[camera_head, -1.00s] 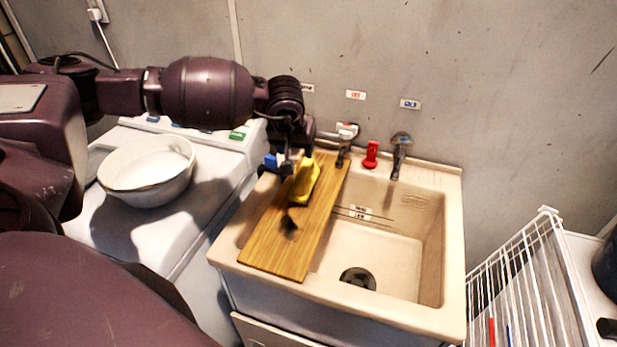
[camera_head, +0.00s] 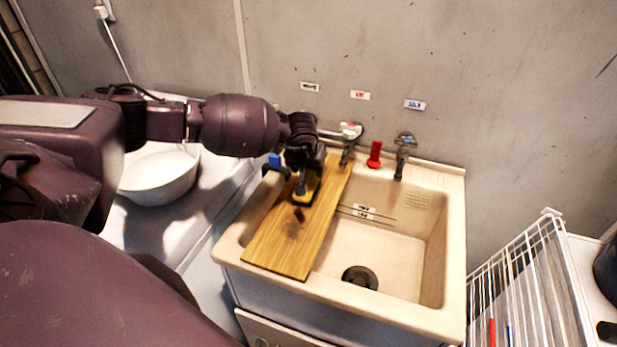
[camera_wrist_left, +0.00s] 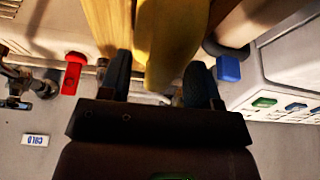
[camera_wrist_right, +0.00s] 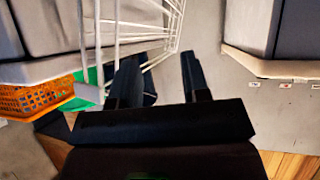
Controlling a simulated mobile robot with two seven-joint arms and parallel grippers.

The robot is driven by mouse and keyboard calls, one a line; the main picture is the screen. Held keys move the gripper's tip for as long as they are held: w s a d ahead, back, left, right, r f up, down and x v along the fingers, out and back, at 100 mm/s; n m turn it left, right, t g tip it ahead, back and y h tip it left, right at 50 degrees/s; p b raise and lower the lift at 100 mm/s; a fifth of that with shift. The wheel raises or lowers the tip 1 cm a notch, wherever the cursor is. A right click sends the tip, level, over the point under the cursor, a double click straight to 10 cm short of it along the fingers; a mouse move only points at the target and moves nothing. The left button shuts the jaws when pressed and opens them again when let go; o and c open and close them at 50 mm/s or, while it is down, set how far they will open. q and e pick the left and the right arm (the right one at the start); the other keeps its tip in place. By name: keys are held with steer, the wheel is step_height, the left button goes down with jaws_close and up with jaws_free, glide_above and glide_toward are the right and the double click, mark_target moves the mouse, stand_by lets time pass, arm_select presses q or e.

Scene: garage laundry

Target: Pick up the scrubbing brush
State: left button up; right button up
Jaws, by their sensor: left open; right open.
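A yellow object (camera_head: 308,188), which looks like the scrubbing brush, lies on the wooden board (camera_head: 284,245) across the left part of the sink. Its bristles cannot be made out. My left gripper (camera_head: 300,184) is over it from above and hides part of it. In the left wrist view the yellow object (camera_wrist_left: 174,45) shows between the two spread fingers of my left gripper (camera_wrist_left: 160,76), with no clear grip on it. My right gripper (camera_wrist_right: 160,80) is open and empty, away from the sink, near a white wire rack.
The sink basin (camera_head: 390,255) is open right of the board. Taps (camera_head: 403,155) and a red object (camera_head: 375,154) stand along its back edge. A white bowl (camera_head: 160,178) sits on the machine at left. A white wire rack (camera_head: 520,275) stands at right. An orange basket (camera_wrist_right: 40,97) shows low.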

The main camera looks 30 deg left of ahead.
arm_select(q)
steer(key=shift+w+a+f, duration=0.1)
steer(key=shift+f, duration=0.25)
arm_select(e)
steer(key=shift+s, duration=0.15)
arm_select(q)
steer(key=c, duration=1.1)
steer(key=shift+o, duration=0.2)
steer(key=shift+r, duration=0.45)
step_height(320, 180, up, 19)
steer(key=b, duration=0.2)
arm_select(e)
steer(key=shift+f, duration=0.8)
